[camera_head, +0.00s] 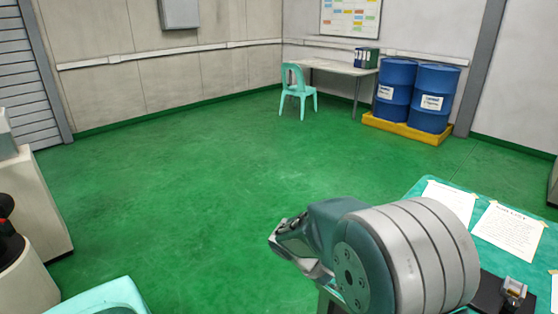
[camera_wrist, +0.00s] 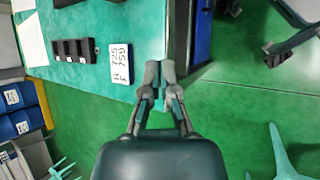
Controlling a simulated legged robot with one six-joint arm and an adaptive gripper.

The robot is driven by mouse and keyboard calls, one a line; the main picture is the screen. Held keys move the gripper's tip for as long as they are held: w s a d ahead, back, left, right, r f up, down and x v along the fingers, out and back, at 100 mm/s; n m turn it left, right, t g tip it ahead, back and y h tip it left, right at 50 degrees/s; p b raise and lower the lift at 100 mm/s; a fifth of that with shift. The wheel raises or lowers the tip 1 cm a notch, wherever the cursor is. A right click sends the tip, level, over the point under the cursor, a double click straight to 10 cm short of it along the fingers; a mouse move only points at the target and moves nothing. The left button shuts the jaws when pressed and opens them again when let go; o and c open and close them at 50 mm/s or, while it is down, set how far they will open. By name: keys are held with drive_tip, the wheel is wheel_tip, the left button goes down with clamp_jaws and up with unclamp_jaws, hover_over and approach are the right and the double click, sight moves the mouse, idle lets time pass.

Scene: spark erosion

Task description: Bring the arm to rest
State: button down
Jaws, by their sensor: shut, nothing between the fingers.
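My arm (camera_head: 400,255) reaches in from the lower right of the head view, beside and partly in front of a green-topped table (camera_head: 420,187). My gripper (camera_wrist: 160,72) shows in the middle of the wrist view. Its two grey fingertips are together with nothing between them. In that view the fingertips overlap the edge of the table top (camera_wrist: 95,15); I cannot tell how far above it they are. A black compartment tray (camera_wrist: 74,51) and a white number card (camera_wrist: 120,64) lie on the table, to the left of the fingertips and apart from them.
Paper sheets (camera_head: 507,231) lie on the table. A pale green chair (camera_head: 105,298) stands at the near lower left. Blue drums (camera_head: 434,98) on a yellow pallet (camera_head: 405,130), a desk (camera_head: 335,67) and another chair (camera_head: 297,92) stand far back. The middle green floor (camera_head: 190,170) is clear.

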drive_tip(key=s+r+m+t+y, duration=0.6)
drive_tip(key=s+r+m+y, duration=0.2)
drive_tip(key=s+r, duration=0.7)
drive_tip(key=shift+s+d+r, duration=0.2)
drive_tip(key=shift+s+d, duration=0.25)
drive_tip(key=shift+s, duration=1.65)
